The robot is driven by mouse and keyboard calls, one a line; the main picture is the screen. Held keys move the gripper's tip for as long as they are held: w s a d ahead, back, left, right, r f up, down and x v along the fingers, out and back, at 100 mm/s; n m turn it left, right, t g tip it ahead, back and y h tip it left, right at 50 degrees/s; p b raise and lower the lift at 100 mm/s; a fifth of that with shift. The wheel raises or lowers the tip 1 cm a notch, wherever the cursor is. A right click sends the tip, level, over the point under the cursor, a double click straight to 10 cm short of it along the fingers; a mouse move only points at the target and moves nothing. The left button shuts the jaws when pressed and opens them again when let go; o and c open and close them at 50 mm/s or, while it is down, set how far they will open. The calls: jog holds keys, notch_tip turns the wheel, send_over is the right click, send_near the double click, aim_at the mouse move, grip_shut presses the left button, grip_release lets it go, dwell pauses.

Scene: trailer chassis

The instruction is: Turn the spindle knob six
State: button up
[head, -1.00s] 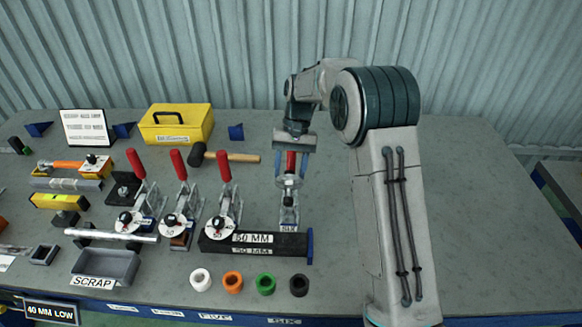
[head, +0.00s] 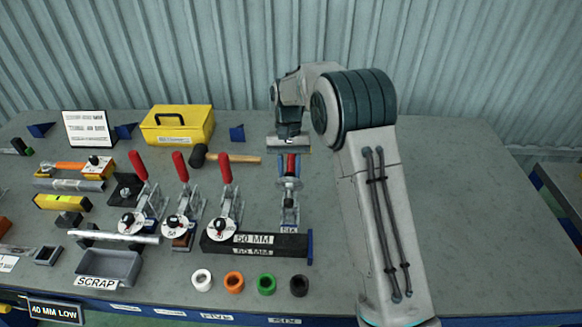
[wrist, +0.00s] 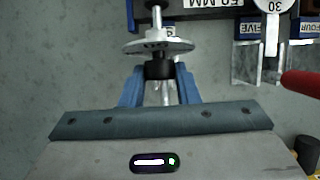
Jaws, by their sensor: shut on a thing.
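The clamp labelled SIX (head: 289,229) stands upright on the bench, just behind the 50 MM bar. My gripper (head: 289,178) reaches down over its upper part from behind. A red part (head: 291,163) of the clamp shows between the fingers. In the wrist view, the blue fingers of my gripper (wrist: 160,88) are closed on a black knob (wrist: 160,69). A pale marked disc (wrist: 157,47) on a spindle lies just past the knob. The disc's markings are too small to read, and the knob's lower part is partly hidden between the fingers.
More red-handled clamps (head: 224,168) stand to the left, the nearest close to my gripper. The black 50 MM bar (head: 275,240) lies in front. Several coloured rings (head: 234,281) sit along the front. A hammer (head: 235,160) lies behind. The bench's right side is clear.

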jog(key=shift+a+r+m+h+p, duration=0.15)
jog(key=shift+m+h+p, duration=0.1)
jog(key=shift+h+p, duration=0.25)
jog(key=shift+a+f+m+h+p, duration=0.1)
jog(key=shift+m+h+p, duration=0.2)
jog(key=shift+h, duration=0.4)
jog(key=h, duration=0.1)
jog(key=m+h+p, duration=0.1)
jog(key=h, duration=0.1)
jog(key=shift+w+a+f+g, duration=0.1)
jog(key=shift+a+f+g, duration=0.1)
jog(key=shift+g, duration=0.1)
jog(key=m+h, duration=0.1)
jog(key=g+h, duration=0.1)
jog(key=shift+a+f+m+h, duration=0.15)
jog(key=shift+f+m+h, duration=0.05)
jog(key=shift+m+h, duration=0.15)
jog(key=shift+m+g+h+b, duration=0.3)
jog(key=shift+m+h+b, duration=0.25)
jog(key=shift+h, duration=0.3)
jog(key=o, duration=1)
jog(key=shift+f, duration=0.1)
jog(key=shift+c, duration=0.2)
